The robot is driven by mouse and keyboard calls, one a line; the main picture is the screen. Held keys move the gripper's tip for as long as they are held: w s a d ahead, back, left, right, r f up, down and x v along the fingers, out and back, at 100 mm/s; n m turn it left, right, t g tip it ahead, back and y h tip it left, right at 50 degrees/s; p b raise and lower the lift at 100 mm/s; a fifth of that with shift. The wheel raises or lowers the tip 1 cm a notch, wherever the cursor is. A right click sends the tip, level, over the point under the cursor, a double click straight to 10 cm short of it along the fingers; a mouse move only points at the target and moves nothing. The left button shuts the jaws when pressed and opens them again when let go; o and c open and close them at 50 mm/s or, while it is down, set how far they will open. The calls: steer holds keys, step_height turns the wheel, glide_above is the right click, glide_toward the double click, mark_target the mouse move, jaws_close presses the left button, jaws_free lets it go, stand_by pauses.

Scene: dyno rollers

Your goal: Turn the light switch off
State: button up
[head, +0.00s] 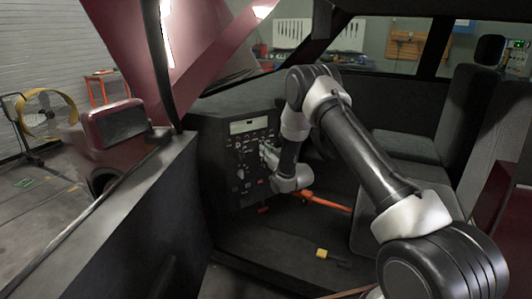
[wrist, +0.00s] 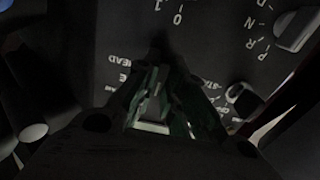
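A black control panel (head: 250,183) with several knobs, switches and white labels is set in the car's dashboard. My gripper (head: 266,152) is at the panel's upper right in the head view, in front of its face. In the dark wrist view, the fingers of my gripper (wrist: 158,72) are drawn together and point at the panel (wrist: 215,50). A dark shape lies just beyond the fingertips, too dim to identify. I cannot tell which control is the light switch, whether the fingertips touch one, or its position. Labels reading "HEAD" and "0 1" show near the fingers.
In the wrist view, a knob (wrist: 243,100) sits right of the fingers, and a pale-edged selector (wrist: 296,28) marked P R N D is at upper right. The car door (head: 120,225) and seats (head: 420,135) flank my arm. A yellow object (head: 322,253) lies on the floor.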

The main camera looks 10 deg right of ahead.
steer(key=shift+o, duration=1.1)
steer(key=shift+w+r, duration=0.15)
steer(key=shift+r, duration=0.1)
steer(key=shift+a, duration=0.1)
steer(key=shift+f, duration=0.15)
steer(key=v, duration=1.2)
steer(key=shift+f, duration=0.1)
